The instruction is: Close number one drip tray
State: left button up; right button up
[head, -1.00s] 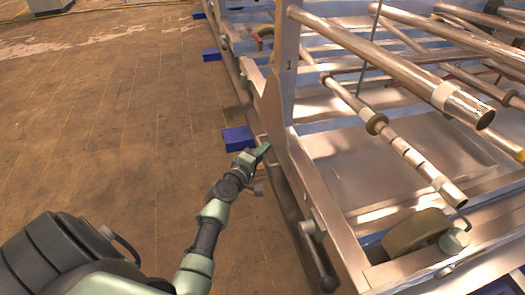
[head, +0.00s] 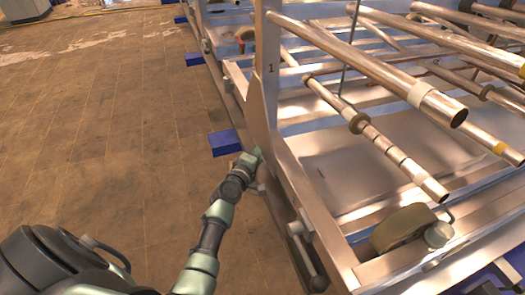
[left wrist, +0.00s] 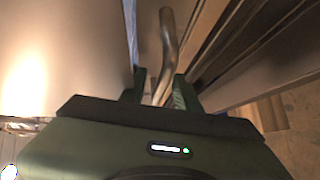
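The metal frame's upright post (head: 270,90) carries the number 1. A flat, shiny metal tray surface (head: 385,150) lies low inside the frame, below the pipes; I take it for the drip tray. My left gripper (head: 257,158) is at the frame's left side, beside the foot of the post, its fingers mostly hidden in the head view. In the left wrist view its two fingers (left wrist: 160,88) stand apart on either side of a bent metal rod (left wrist: 168,45), which looks like a handle. A gap shows beside the rod. My right gripper is not in view.
Several metal pipes (head: 365,65) stick out above the tray. A lever (head: 306,250) and a round wheel-like part (head: 400,228) sit at the frame's near end. Blue blocks (head: 224,142) stand along its left side. The brown floor (head: 100,130) on the left is clear.

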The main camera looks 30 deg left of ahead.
pick_arm(q)
jog(key=s+r+p, duration=0.1)
jog(key=s, duration=0.6)
jog(key=shift+s+d, duration=0.25)
jog(key=shift+d, duration=0.15)
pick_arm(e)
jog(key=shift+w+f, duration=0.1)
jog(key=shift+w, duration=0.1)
